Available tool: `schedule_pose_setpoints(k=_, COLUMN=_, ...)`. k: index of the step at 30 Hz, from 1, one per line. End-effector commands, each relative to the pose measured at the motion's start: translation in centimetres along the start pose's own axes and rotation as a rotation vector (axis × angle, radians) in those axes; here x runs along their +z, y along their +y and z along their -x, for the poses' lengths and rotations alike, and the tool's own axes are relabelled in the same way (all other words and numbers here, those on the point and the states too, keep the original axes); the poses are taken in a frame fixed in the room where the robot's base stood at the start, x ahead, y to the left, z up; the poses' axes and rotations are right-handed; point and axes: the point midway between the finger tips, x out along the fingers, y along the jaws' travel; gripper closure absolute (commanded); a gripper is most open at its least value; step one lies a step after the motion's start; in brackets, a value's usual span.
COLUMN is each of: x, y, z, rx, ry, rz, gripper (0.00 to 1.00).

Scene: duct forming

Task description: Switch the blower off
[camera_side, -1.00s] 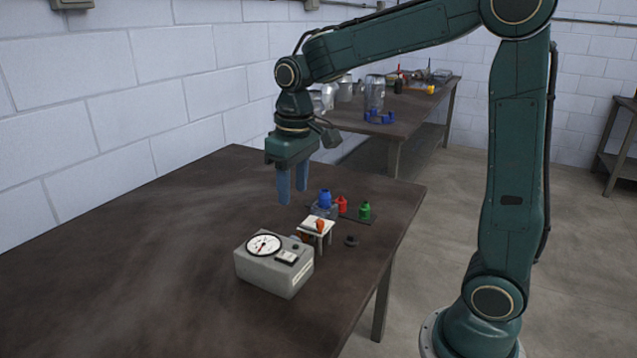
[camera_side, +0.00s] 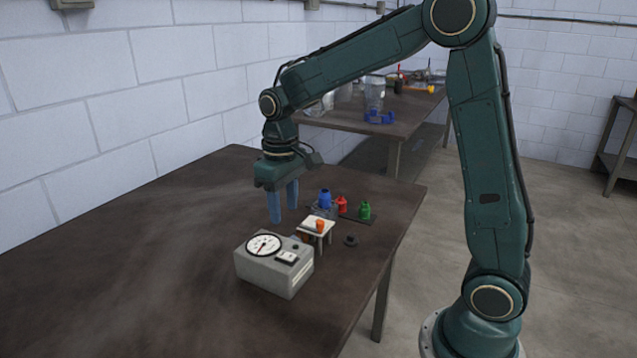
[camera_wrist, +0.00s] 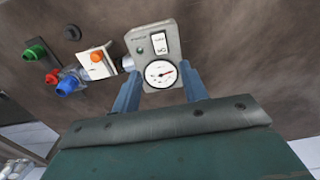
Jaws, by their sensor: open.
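The blower is a grey box (camera_side: 272,275) on the table, with a round white dial (camera_side: 264,245), a switch panel (camera_side: 287,257) and a small dark knob on top. It also shows in the wrist view (camera_wrist: 152,45), with its dial (camera_wrist: 160,73) and white switch panel (camera_wrist: 160,43). My gripper (camera_side: 283,217) is above the table, behind the blower and apart from it. Its blue fingers are spread with nothing between them. In the wrist view the fingertips (camera_wrist: 162,84) show on either side of the dial. Whether the switch is on cannot be told.
A small white stand (camera_side: 316,226) with an orange piece (camera_side: 320,225) is right beside the blower. Blue (camera_side: 325,198), red (camera_side: 342,204) and green (camera_side: 364,210) pieces stand behind it. A dark round piece (camera_side: 351,240) lies to the right. The table's left side is clear.

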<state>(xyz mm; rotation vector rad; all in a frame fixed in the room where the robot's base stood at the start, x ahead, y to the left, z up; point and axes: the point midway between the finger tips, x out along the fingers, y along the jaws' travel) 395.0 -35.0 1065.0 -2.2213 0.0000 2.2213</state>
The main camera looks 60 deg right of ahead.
Motion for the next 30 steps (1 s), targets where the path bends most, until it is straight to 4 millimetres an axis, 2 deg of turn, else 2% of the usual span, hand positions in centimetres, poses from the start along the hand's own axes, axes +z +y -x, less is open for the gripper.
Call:
schedule_pose_setpoints(k=9, x=0.1, y=0.0, z=-5.0, rx=-0.001, ry=-0.005, rz=0.0, gripper=0.56)
schedule_pose_setpoints(k=18, x=0.0, y=0.0, z=-9.0, rx=-0.001, ry=-0.003, rz=0.0, gripper=0.56)
schedule_pose_setpoints(k=24, x=0.0, y=0.0, z=-10.4, rx=-0.001, ry=-0.002, rz=0.0, gripper=0.56)
schedule_pose_setpoints(k=30, x=0.0, y=0.0, z=-10.7, rx=0.0, ry=0.001, rz=0.0, gripper=0.56)
